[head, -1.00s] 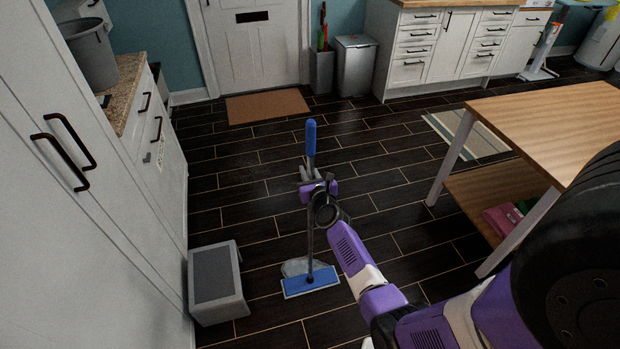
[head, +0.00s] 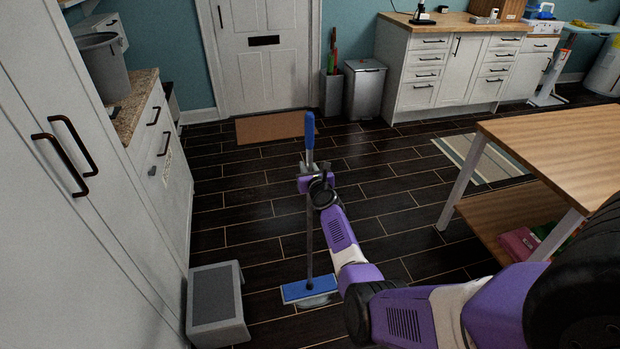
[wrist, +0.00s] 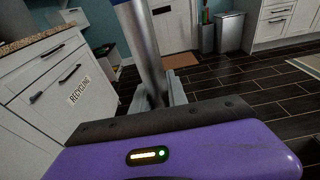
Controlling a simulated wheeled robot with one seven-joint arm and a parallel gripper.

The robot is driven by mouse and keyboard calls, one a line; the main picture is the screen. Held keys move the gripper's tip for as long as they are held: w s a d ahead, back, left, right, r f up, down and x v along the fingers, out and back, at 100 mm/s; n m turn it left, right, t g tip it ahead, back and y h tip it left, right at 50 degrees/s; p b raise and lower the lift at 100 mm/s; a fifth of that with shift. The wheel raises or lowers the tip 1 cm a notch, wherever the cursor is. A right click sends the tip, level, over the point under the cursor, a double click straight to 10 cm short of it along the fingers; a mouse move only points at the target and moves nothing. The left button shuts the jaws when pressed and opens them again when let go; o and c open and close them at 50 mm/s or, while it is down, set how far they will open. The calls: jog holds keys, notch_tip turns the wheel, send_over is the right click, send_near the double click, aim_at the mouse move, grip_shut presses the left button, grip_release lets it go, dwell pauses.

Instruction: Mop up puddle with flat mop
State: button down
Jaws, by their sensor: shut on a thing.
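The flat mop stands nearly upright, with a blue grip (head: 310,132), a grey pole (head: 309,235) and a flat blue head (head: 305,290) on the floor. My gripper (head: 310,174) is shut on the pole just below the blue grip. In the wrist view the pole (wrist: 142,45) rises between my gripper's fingers (wrist: 158,98). The puddle (head: 315,301) shows as a small pale patch at the near edge of the mop head. The head covers part of it, so its full extent is hidden.
A grey step stool (head: 216,300) stands left of the mop by the white cabinets (head: 95,200). A wooden table (head: 560,145) stands at right. A brown doormat (head: 270,127) lies before the door. Dark floor between is clear.

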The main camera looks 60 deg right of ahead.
jog(key=r+b+x, duration=0.1)
jog(key=b+x, duration=0.3)
jog(key=x, duration=0.2)
jog(key=s+f+p+v, duration=0.1)
jog(key=f+p+v, duration=0.2)
jog(key=p+v, duration=1.15)
jog(key=w+d+b, duration=0.2)
jog(key=b, duration=0.1)
jog(key=w+d+b, duration=0.2)
jog(key=b, duration=0.1)
jog(key=w+d+b, duration=0.2)
jog(key=d+b, duration=0.1)
jog(key=b, duration=0.1)
jog(key=shift+w+r, duration=0.35)
jog(key=shift+w, duration=0.05)
jog(key=r+b+x, duration=0.1)
jog(key=b+x, duration=0.4)
jog(key=x, duration=0.1)
jog(key=shift+w+d, duration=0.25)
jog(key=shift+w, duration=0.05)
dwell(0.7)
